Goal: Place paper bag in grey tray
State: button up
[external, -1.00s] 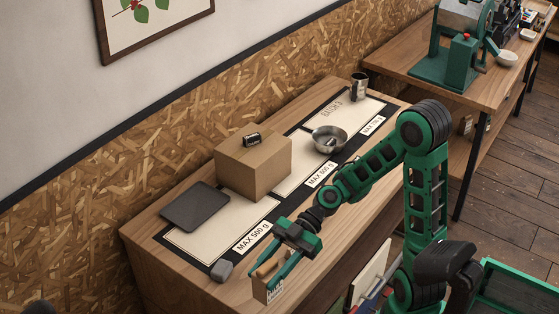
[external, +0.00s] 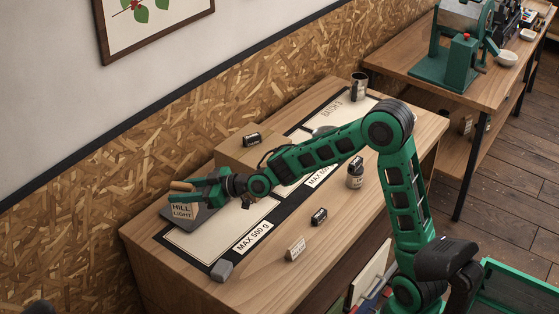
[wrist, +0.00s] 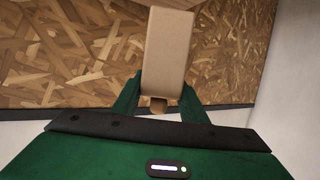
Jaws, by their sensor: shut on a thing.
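The paper bag (external: 182,210) is brown with a white label reading "HILL LIGHT". My gripper (external: 188,190) is shut on its upper part and holds it roughly upright over the grey tray (external: 208,216). The flat, dark tray lies on the mat at the left end of the table, partly hidden by the bag and gripper. I cannot tell whether the bag's base touches the tray. In the wrist view the bag (wrist: 168,48) sits between the two green fingers; the tray does not show there.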

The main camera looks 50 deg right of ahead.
jog(key=shift+w+d+r+m+h, duration=0.2)
jog(key=shift+w+r, duration=0.1)
jog(key=shift+w, duration=0.15)
jog(key=shift+w+d+r+m+h, duration=0.15)
jog(key=shift+w+r+m, duration=0.1)
jog(key=shift+w, duration=0.2)
jog(key=shift+w+d+f, duration=1.05)
jog(key=shift+d+f, duration=0.65)
jog(key=shift+f, duration=0.1)
jog(key=shift+w+d+f, duration=1)
jog(key=shift+d+f, duration=0.65)
jog(key=shift+f, duration=0.15)
jog(key=shift+w+d+f, duration=1.05)
jog(key=shift+d+f, duration=0.65)
jog(key=shift+f, duration=0.1)
jog(key=shift+f, duration=0.1)
jog(key=o, duration=1.2)
